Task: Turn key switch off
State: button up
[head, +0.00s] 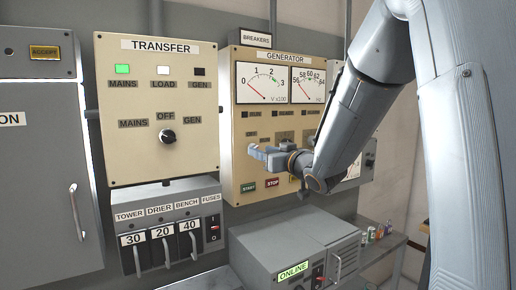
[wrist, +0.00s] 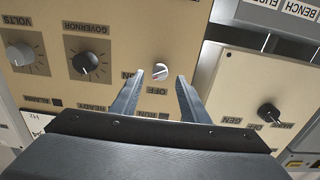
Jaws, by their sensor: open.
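The key switch (wrist: 160,71) is a small round light-coloured knob on the beige generator panel (head: 240,174). It shows upside down in the wrist view, with OFF and ON labels beside it. Which label it points at is hard to tell. My gripper (wrist: 159,86) is open, and its two fingers frame the switch, one on each side in the picture. Whether they touch it cannot be told. In the head view my gripper (head: 258,153) is in front of the left part of the generator panel, and the key switch is hidden there.
The governor knob (wrist: 84,64) and volts knob (wrist: 20,54) lie left of my gripper in the wrist view. The transfer panel (head: 120,90) with its selector knob (head: 167,136) stands left in the head view. A grey cabinet (head: 290,241) juts out below.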

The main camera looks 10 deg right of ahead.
jog(key=shift+p+x, duration=0.45)
jog(key=shift+x, duration=1.35)
jog(key=c, duration=1)
jog(key=shift+f+n+b, duration=0.1)
jog(key=shift+n+b, duration=0.3)
jog(key=shift+b, duration=0.1)
jog(key=shift+n+b, duration=5.5)
jog(key=shift+b, duration=0.4)
